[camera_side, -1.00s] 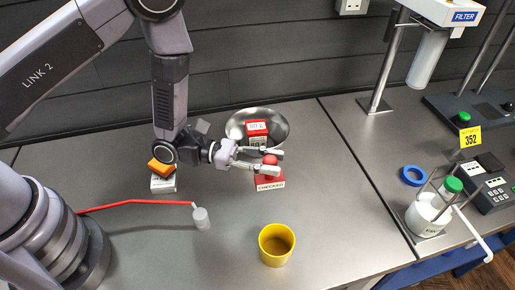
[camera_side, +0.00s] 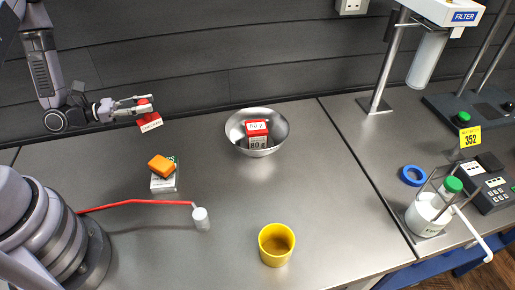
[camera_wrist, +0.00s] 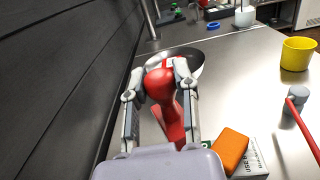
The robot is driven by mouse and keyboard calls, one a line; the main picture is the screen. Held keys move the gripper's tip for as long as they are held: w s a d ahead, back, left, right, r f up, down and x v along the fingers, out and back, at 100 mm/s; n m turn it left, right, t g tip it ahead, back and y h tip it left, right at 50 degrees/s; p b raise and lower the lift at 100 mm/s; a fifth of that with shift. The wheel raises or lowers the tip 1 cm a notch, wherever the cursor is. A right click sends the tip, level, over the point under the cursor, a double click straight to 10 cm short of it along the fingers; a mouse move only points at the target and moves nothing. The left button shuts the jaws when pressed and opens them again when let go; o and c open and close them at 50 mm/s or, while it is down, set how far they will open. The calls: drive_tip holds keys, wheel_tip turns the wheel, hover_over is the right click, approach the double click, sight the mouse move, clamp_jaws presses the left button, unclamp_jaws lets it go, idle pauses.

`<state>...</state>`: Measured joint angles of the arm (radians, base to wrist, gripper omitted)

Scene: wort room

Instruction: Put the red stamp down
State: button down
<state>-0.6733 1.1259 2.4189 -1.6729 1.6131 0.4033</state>
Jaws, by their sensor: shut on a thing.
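The red stamp (camera_side: 150,121) has a round red knob and a red block with a white label strip. My gripper (camera_side: 143,103) is shut on its knob and holds it in the air at the back left, near the dark wall. In the wrist view the red stamp (camera_wrist: 172,118) hangs tilted between the two fingers of my gripper (camera_wrist: 158,84). The steel table (camera_side: 205,170) lies below, and the stamp appears clear of it.
A steel bowl (camera_side: 277,127) holds a red and white box (camera_side: 257,130). An orange block (camera_side: 161,166) lies on a white and green box (camera_side: 164,183). The middle table is clear.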

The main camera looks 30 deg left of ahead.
drive_tip(key=shift+w+a+f, duration=0.2)
drive_tip(key=shift+w+f, duration=3)
drive_tip(key=shift+w, duration=0.1)
drive_tip(key=shift+w+a+f, duration=0.2)
drive_tip(key=shift+w+f, duration=2.95)
drive_tip(key=shift+w, duration=0.1)
drive_tip(key=c, duration=0.8)
unclamp_jaws()
drive_tip(key=shift+f, duration=0.1)
drive_tip(key=shift+c, duration=0.2)
